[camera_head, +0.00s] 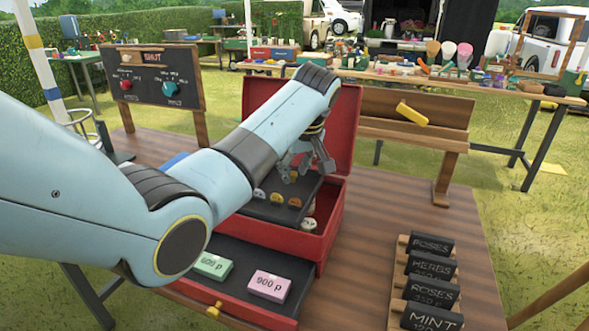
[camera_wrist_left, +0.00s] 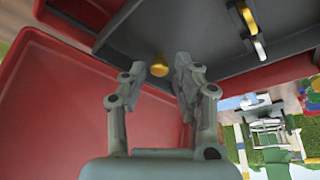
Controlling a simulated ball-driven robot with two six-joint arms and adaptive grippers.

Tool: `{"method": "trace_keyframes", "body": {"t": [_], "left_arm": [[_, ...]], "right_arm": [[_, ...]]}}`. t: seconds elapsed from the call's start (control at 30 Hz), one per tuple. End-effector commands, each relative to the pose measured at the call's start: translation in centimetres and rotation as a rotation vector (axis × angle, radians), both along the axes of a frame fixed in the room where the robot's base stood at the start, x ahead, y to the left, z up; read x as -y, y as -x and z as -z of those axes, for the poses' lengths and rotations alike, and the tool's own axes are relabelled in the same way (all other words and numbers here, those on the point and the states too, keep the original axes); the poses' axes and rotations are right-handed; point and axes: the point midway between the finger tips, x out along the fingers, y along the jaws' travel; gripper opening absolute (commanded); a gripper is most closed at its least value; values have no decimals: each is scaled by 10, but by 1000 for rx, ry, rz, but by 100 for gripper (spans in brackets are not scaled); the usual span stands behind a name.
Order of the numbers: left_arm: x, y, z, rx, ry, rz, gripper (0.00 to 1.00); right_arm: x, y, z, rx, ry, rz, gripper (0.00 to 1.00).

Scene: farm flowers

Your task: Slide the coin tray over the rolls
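The dark coin tray (camera_head: 278,212) sits in the red cash box (camera_head: 328,232), with several coins in its slots. Pale rolls (camera_head: 308,224) show in the box beside the tray's right edge; any others are hidden under it. My left gripper (camera_head: 306,163) is over the back of the tray, its fingers apart and empty. In the left wrist view, the gripper (camera_wrist_left: 157,66) has a small gold knob (camera_wrist_left: 159,71) between its fingertips, at the edge of the tray (camera_wrist_left: 185,30). I cannot tell whether either finger touches it. My right gripper is not in view.
The box's red lid (camera_head: 345,120) stands open behind the tray. The front drawer (camera_head: 235,285) is pulled out with green and pink notes (camera_head: 269,285) in it. Dark name signs (camera_head: 432,245) stand at the right. Bare wooden table lies between.

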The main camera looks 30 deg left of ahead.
Motion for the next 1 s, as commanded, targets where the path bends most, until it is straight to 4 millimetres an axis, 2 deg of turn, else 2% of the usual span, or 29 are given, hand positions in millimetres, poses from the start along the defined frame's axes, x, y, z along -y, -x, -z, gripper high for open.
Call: {"method": "trace_keyframes", "body": {"t": [0.3,0.53,0.57,0.87,1.0], "left_arm": [[-1,-1,3,1,0,0,30],[-1,-1,3,1,0,0,1],[-1,-1,3,1,0,0,0],[-1,-1,3,0,1,0,0],[15,-4,0,-1,5,2,0]], "right_arm": [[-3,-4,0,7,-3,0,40],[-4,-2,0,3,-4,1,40],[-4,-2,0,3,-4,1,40],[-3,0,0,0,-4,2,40],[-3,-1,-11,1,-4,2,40]]}}
